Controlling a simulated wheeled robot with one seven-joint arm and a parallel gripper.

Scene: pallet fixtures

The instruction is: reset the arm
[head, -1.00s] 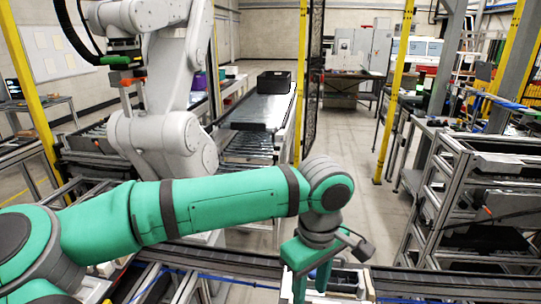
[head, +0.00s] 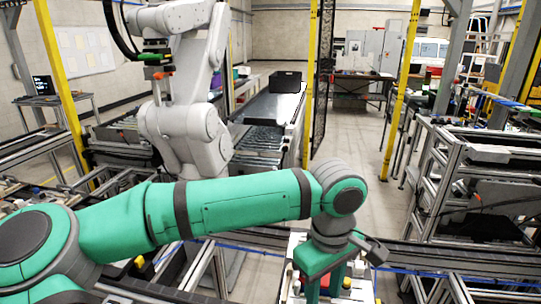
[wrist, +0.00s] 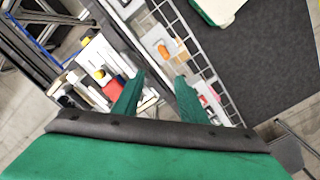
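My green arm stretches across the lower part of the head view, from the lower left to the grey wrist right of centre. My gripper (head: 324,290) points down at the bottom edge of the head view, above a light-coloured fixture (head: 293,246). In the wrist view its two green fingers (wrist: 157,95) stand apart with nothing between them, so it is open and empty. The fingertips in the head view are partly cut off by the frame edge.
In the wrist view, a white tray (wrist: 88,58) with red and yellow pieces lies left of the fingers. An orange piece (wrist: 163,50) lies beyond them. A metal rail (head: 440,258) crosses below my arm. A grey robot arm (head: 185,120) stands behind. A metal rack (head: 470,190) is at right.

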